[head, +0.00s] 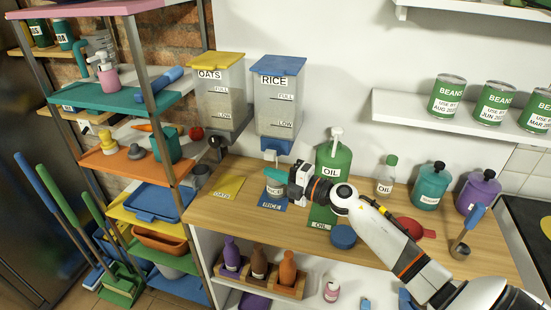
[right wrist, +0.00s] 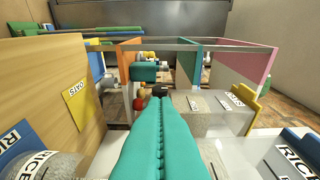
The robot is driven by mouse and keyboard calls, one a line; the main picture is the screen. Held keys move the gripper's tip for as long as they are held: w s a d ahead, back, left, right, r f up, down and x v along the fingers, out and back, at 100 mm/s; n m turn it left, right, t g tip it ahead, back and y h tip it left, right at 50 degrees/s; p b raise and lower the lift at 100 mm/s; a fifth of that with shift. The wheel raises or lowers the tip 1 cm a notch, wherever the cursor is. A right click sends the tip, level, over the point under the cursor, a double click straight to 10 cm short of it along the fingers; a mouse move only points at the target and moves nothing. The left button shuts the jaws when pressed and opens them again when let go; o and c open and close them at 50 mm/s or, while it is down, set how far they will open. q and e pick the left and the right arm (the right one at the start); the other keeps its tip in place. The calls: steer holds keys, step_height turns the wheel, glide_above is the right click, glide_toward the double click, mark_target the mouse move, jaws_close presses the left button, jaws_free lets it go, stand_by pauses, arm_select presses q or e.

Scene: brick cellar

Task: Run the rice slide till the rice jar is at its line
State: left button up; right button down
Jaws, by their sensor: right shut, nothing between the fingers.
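The rice dispenser (head: 278,98) is a clear bin with a blue lid, FULL and LOW marks and pale rice inside, fixed to the wall. Its blue slide housing (head: 277,145) is underneath. The rice jar (head: 275,188) stands below it on the blue RICE mat (head: 273,204); its fill level and line are too small to read. My right gripper (head: 270,173) has teal fingers, shut and empty, in front of the jar's upper part and below the spout. In the right wrist view the shut fingers (right wrist: 158,150) point towards the oats side. My left gripper is out of view.
The oats dispenser (head: 218,95) with its black knob (head: 214,142) hangs left of the rice one, above the yellow mat (head: 228,188). A green oil bottle (head: 333,165) stands close to the right. A crowded shelf rack (head: 150,110) is at left. Bare wood lies along the counter front (head: 225,215).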

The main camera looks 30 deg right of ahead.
mark_target(274, 159)
steer(key=w+d, duration=0.2)
steer(key=w, duration=0.1)
steer(key=shift+w+d, duration=0.15)
steer(key=shift+d, duration=0.15)
steer(key=shift+w+d+f+b, duration=0.1)
steer(key=shift+w+d+b, duration=0.4)
steer(key=shift+d, duration=0.1)
steer(key=shift+w+d, duration=0.2)
